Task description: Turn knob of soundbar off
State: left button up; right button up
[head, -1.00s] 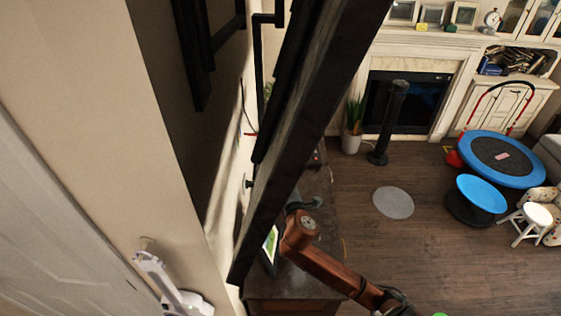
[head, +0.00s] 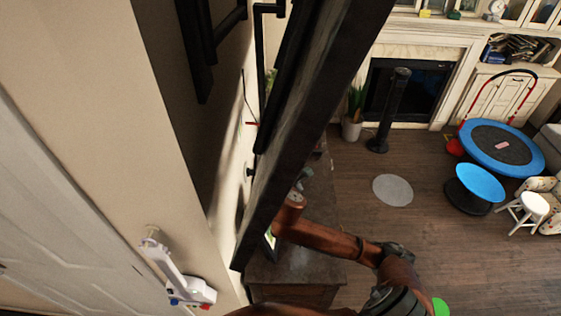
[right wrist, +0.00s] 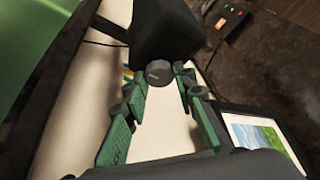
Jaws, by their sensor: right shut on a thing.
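In the right wrist view, a small round dark knob (right wrist: 158,73) sits on the near end of a black body (right wrist: 160,28), which looks like the soundbar. My right gripper (right wrist: 157,80) has its green-padded fingers on either side of the knob, shut on it. The knob's turned position cannot be read. In the head view, my right arm reaches left over the dark cabinet, and its gripper is mostly hidden behind the large black screen panel (head: 312,130). My left gripper is not in view.
A picture frame (right wrist: 262,140) stands close to the right finger. A dark box with a red light (right wrist: 238,14) lies farther back on the cabinet (head: 305,262). A white handheld device (head: 178,275) hangs by the door.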

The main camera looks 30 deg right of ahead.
dwell(0.5)
jog(key=o, duration=1.1)
jog(key=shift+w, duration=0.1)
jog(key=v, duration=1.2)
jog(key=shift+f, duration=0.1)
